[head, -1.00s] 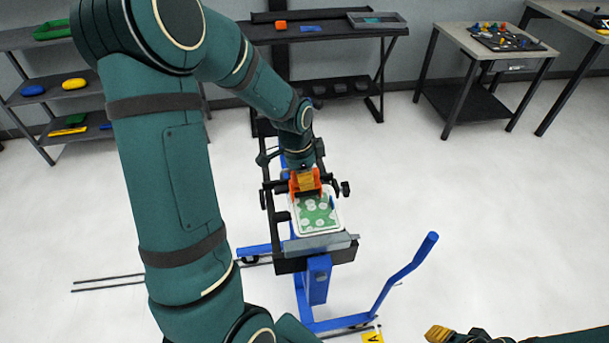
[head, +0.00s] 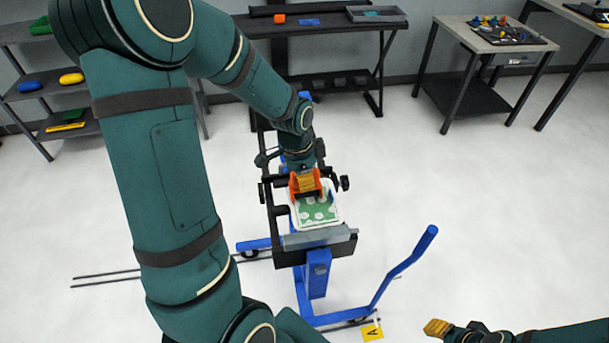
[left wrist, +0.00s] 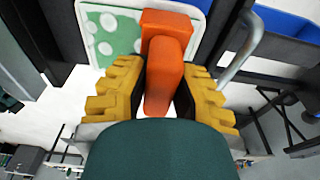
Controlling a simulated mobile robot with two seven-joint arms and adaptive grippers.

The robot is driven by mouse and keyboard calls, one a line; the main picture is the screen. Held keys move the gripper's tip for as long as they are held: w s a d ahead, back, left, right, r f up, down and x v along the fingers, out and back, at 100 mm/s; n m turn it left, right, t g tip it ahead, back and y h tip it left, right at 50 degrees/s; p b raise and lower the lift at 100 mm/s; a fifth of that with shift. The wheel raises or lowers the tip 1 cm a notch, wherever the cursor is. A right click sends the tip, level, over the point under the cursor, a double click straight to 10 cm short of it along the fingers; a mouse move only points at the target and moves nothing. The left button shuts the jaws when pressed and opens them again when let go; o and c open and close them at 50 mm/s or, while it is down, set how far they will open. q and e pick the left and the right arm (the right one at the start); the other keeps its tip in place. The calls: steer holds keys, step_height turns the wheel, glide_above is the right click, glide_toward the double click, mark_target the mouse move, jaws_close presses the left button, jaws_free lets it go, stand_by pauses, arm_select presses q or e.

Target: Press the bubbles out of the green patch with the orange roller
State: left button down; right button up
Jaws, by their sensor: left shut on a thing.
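The green patch (head: 316,211) lies on a white panel (head: 341,222) on top of the blue-framed stand. Several pale round bubbles show on the patch. My left gripper (head: 306,184) is shut on the orange roller (head: 296,183) over the far part of the patch. In the left wrist view, the yellow fingers (left wrist: 155,90) clamp the roller's orange body (left wrist: 165,60), with the patch (left wrist: 115,38) beside it. The roller hides part of the patch, and I cannot tell whether it touches it. My right gripper (head: 437,328) shows only in part at the bottom right.
The stand has a grey front ledge (head: 318,237) and a blue handle (head: 405,265) slanting up at its right. A dark bench (head: 330,45) is behind, a shelf with bins (head: 55,105) at the left, and a table (head: 490,40) at the back right.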

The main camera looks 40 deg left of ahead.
arm_select(q)
steer(key=shift+s+d, duration=0.75)
steer(key=shift+d, duration=0.1)
steer(key=shift+s+d+b, duration=0.45)
steer(key=shift+s+d, duration=0.25)
steer(key=shift+d, duration=0.15)
steer(key=shift+s+d, duration=0.7)
steer(key=shift+d, duration=0.15)
steer(key=shift+s+d+b, duration=0.2)
steer(key=shift+d+b, duration=0.05)
steer(key=shift+b, duration=0.1)
